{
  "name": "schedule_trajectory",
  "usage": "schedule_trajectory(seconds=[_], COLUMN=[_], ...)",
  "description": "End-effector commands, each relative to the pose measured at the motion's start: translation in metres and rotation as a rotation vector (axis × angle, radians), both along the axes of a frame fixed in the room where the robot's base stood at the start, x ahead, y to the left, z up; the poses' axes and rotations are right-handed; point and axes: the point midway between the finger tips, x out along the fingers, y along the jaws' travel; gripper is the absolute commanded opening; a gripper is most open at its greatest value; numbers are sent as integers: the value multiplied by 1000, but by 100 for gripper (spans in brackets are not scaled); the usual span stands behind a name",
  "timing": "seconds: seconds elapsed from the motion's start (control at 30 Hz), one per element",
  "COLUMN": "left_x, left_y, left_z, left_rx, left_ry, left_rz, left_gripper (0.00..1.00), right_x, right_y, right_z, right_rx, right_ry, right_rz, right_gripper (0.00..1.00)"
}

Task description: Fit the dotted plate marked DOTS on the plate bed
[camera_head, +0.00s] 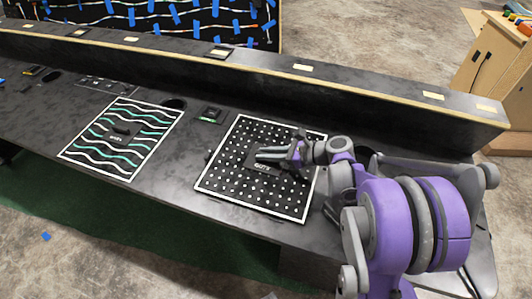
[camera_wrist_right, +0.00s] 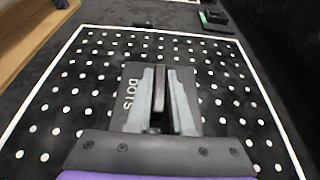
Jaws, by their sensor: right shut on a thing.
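The dotted plate (camera_head: 232,177), black with white dots, a white border and a DOTS label, lies about flat on or just over the dark console. I cannot tell whether a gap is under it. My right gripper (camera_head: 262,156) is over its middle, shut on its raised handle. In the right wrist view, the gripper (camera_wrist_right: 160,85) has the dark handle between its pale fingers, and the DOTS plate (camera_wrist_right: 85,90) spreads around it. No plate bed shows clearly; anything under the plate is hidden. My left gripper is not in view.
A plate with wavy lines (camera_head: 127,150) lies to the left on the console. A small dark box with a green edge (camera_head: 211,115) is just behind the dotted plate. A long raised ledge (camera_head: 270,69) with small labels runs along the back. Bare console lies between the plates.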

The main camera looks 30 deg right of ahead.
Motion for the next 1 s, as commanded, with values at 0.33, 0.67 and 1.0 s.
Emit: schedule_trajectory(seconds=[0.33,0.67,1.0], left_x=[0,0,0], left_y=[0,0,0], left_z=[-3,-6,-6], left_rx=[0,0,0], left_ry=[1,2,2], left_rz=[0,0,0], left_gripper=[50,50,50], right_x=[0,0,0], right_y=[0,0,0], right_z=[-4,-7,-7], right_rx=[2,2,1], right_ry=[-1,-1,-1], right_rz=[0,0,0], right_gripper=[0,0,47])
